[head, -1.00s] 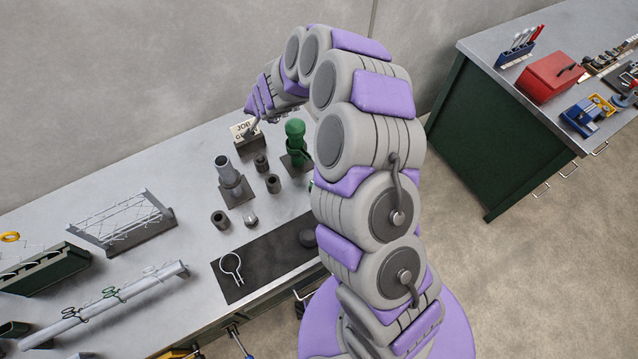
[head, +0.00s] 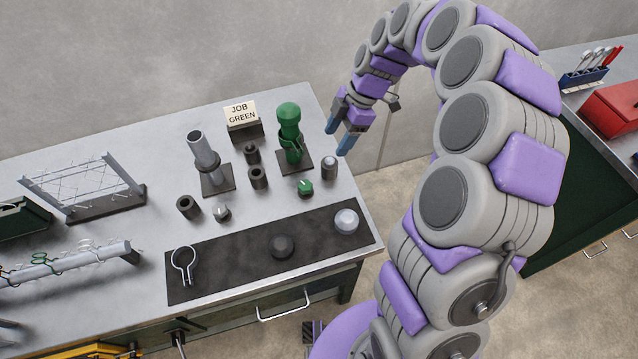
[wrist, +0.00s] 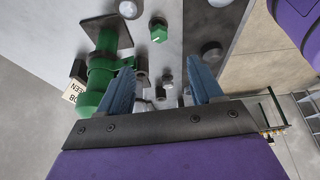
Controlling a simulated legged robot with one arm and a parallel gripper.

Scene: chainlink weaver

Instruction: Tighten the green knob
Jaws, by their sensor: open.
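The green knob (head: 305,187) is small, round and has a white mark on top. It sits on the grey bench in front of a green post-shaped fixture (head: 290,125) on a dark square plate. In the wrist view the green knob (wrist: 158,33) lies beyond the fingertips, near the top middle. My gripper (head: 341,131) has blue fingers, is open and empty, and hangs near the bench's right end, right of the green fixture and apart from the knob. The wrist view also shows my gripper (wrist: 162,62) with its fingers spread, the green fixture (wrist: 100,75) beside the left finger.
A grey post fixture (head: 205,155), a silver knob (head: 222,212), a silver-topped cylinder (head: 329,167) and several dark cylinders surround the area. A dark mat (head: 230,260) lies in front. The floor opens beyond the bench's right edge.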

